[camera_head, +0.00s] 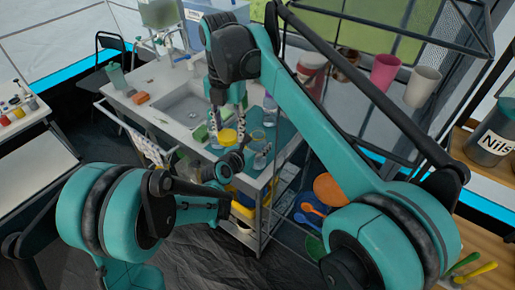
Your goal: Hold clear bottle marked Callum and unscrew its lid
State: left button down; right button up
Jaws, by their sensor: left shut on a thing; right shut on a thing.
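My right gripper (227,122) points straight down over the front right of the sink counter, its fingers closed at a round yellow lid (228,137). My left gripper (240,152) reaches in low from the left, its jaws closed just below and beside that lid. The clear bottle under the lid is mostly hidden by my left gripper, and no name on it can be read. Other small clear bottles stand close by on the right, one at the counter's front corner (260,160).
The counter's sink basin (186,104) lies to the left, with an orange sponge (140,98) beyond. A towel (147,148) hangs on the front rail. Pink (384,71) and pale (422,86) cups are at the back right.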

pick_arm(q)
jog(key=shift+f, duration=0.55)
pick_arm(e)
jog(key=shift+f, duration=0.3)
pick_arm(q)
jog(key=c, duration=0.6)
grip_release()
jog(key=shift+f, duration=0.1)
pick_arm(e)
jog(key=shift+f, duration=0.1)
